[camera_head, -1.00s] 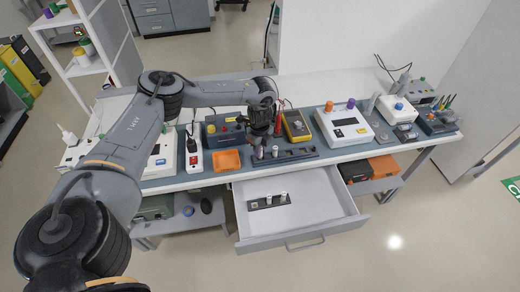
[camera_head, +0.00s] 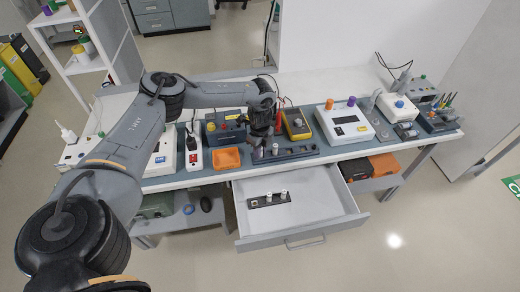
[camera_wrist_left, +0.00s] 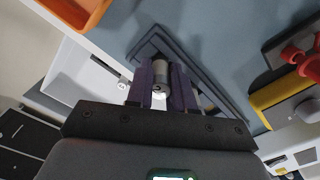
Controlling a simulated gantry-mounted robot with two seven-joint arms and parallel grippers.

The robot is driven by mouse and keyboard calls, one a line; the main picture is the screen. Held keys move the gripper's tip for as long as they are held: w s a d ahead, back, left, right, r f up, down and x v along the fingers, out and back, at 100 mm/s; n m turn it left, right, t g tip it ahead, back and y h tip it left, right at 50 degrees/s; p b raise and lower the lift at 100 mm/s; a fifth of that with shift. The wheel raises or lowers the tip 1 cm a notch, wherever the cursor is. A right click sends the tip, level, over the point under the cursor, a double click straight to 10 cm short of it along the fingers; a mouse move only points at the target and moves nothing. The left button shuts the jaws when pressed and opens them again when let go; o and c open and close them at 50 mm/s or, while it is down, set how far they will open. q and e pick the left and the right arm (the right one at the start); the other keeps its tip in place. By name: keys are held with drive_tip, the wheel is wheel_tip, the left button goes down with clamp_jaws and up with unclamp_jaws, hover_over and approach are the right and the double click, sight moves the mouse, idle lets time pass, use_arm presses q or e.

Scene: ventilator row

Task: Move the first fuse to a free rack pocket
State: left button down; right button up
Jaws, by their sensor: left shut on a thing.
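My left gripper (camera_head: 268,142) is over the bench at the dark fuse rack (camera_head: 301,151). In the left wrist view its purple fingers (camera_wrist_left: 161,88) are shut on a grey cylindrical fuse (camera_wrist_left: 160,74). The dark rack also shows behind the fuse in that view (camera_wrist_left: 205,84). Pale-topped fuses (camera_head: 275,148) show at the rack close to the fingers. I cannot tell whether the held fuse touches a pocket. In the open drawer, a small black holder (camera_head: 262,203) carries two white-topped fuses (camera_head: 284,194). My right gripper is not in view.
The drawer (camera_head: 325,205) stands open below the bench front.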

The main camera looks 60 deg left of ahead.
use_arm(q)
drive_tip(key=c, duration=0.9)
unclamp_jaws()
drive_tip(key=shift+r, duration=0.1)
